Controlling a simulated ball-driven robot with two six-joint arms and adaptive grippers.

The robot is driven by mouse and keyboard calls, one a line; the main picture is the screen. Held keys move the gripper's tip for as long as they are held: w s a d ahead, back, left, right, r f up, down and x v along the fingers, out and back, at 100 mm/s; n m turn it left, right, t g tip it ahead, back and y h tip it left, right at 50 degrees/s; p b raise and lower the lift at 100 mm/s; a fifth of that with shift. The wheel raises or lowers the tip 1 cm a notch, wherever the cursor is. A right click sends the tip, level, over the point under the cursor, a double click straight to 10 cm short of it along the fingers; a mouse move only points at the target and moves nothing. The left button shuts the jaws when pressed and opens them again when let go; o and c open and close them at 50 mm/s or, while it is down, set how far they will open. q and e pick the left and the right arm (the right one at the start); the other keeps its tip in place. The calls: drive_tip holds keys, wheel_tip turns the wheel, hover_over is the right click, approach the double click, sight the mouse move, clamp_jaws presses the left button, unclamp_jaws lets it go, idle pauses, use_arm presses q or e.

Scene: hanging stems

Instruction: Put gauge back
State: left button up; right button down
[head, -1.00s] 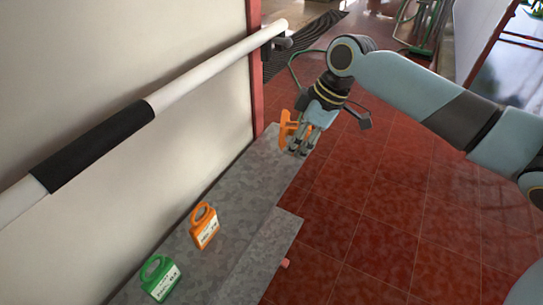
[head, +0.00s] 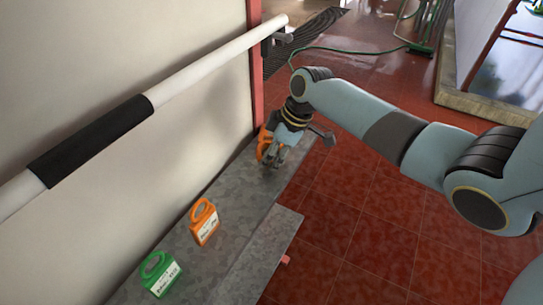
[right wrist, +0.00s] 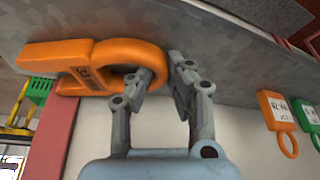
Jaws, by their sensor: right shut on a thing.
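My right gripper (head: 273,163) is shut on the ring of an orange gauge (head: 263,145), over the far end of the grey shelf (head: 237,178). In the right wrist view, the two fingers (right wrist: 165,75) pinch the rim of the ring of the gauge (right wrist: 60,55), one finger inside the ring and one outside. I cannot tell whether this gauge touches the shelf. A second orange tag-like piece (head: 204,222) and a green one (head: 159,274), each with a ring and a white label, stand nearer on the shelf. My left gripper is not in view.
A white rail with a black sleeve (head: 95,143) runs along the wall above the shelf. A red post (head: 254,70) stands at the shelf's far end. Red tiled floor (head: 370,225) lies open to the right. A green hose (head: 350,51) lies farther back.

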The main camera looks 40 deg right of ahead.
drive_tip(key=c, duration=1.3)
unclamp_jaws()
drive_tip(key=shift+o, duration=0.2)
drive_tip(key=v, duration=1.2)
drive_tip(key=shift+p, duration=0.3)
drive_tip(key=shift+f, duration=0.1)
